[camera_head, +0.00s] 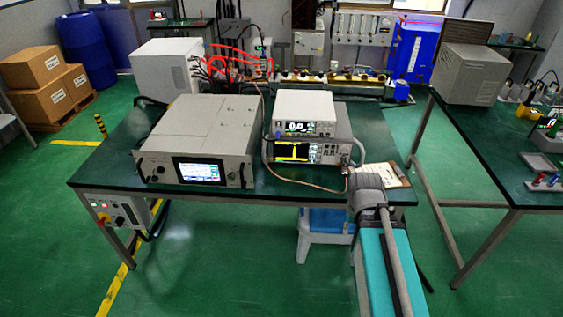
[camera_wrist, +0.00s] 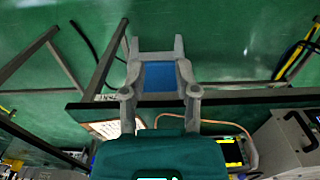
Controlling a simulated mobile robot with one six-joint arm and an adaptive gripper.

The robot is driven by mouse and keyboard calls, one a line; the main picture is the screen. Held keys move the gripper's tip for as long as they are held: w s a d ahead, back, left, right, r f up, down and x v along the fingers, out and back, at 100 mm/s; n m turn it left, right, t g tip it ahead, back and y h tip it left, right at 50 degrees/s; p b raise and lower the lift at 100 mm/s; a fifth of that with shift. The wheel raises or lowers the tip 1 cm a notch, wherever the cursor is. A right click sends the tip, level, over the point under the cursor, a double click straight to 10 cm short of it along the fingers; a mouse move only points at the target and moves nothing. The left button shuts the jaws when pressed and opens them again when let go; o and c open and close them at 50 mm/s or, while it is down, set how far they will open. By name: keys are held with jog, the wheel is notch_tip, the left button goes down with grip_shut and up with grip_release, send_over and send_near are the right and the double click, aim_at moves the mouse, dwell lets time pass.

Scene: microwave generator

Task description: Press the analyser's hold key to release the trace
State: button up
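The analyser (camera_head: 345,152) is the lower of two stacked bench instruments on the green table. Its dark screen (camera_head: 292,152) shows a yellow trace, with a key panel (camera_head: 328,152) to its right. The keys are too small to tell which is hold. In the wrist view, the screen (camera_wrist: 231,152) shows partly at the lower right, in part cut off by my gripper's body. My gripper (camera_wrist: 157,46) has its fingers spread apart with nothing held between them. It points away from the analyser, over the floor and a blue stool. In the head view, the gripper itself is hidden behind my arm.
A white instrument (camera_head: 305,105) sits on the analyser. A large grey unit with a touch screen (camera_head: 200,172) stands to its left. A cable (camera_head: 305,185) loops before the analyser. A clipboard (camera_head: 385,175) lies at right. The blue stool (camera_head: 327,222) stands by the front edge.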

grip_shut()
dwell(1.1)
